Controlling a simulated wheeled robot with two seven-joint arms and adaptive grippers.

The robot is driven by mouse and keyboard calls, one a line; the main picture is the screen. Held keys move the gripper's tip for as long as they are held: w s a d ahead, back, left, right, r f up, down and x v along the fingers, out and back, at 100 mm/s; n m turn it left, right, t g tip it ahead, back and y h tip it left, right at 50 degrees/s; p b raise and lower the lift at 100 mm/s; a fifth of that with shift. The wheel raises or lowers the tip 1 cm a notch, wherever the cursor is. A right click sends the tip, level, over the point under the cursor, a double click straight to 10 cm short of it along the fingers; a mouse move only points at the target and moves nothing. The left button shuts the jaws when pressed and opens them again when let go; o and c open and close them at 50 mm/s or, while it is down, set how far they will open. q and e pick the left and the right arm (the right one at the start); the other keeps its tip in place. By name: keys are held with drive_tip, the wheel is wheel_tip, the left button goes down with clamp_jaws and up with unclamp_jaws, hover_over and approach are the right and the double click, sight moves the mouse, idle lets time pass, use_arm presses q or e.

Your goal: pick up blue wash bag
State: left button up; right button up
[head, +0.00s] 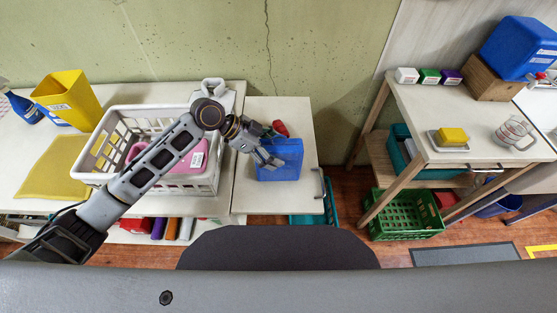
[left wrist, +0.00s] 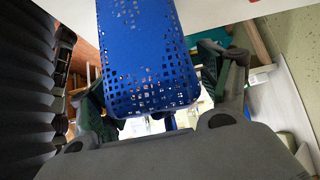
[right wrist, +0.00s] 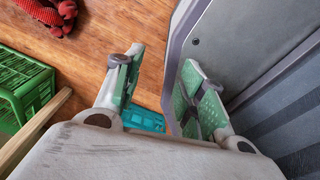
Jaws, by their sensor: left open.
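The blue wash bag (head: 284,163) stands upright near the front of the small white cabinet top in the head view. Its perforated blue wall (left wrist: 150,55) fills the upper middle of the left wrist view. My left gripper (head: 266,159) is open at the bag's left side. In the left wrist view the bag shows between its two spread fingers; I cannot tell whether they touch it. My right gripper (right wrist: 160,90) shows only in its own wrist view, fingers apart and empty, over the floor area.
A white basket (head: 206,180) with a pink item (head: 178,159) stands left of the cabinet (head: 245,190). A red object (head: 280,128) is behind the bag. A shelf table (head: 425,100) is at right, with a green crate (head: 405,215) below.

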use_arm(q)
drive_tip(key=shift+x, duration=1.15)
use_arm(e)
drive_tip(key=shift+w+d+r, duration=0.1)
drive_tip(key=shift+w+d, duration=0.05)
drive_tip(key=shift+w, duration=0.25)
drive_tip(key=shift+s, duration=0.1)
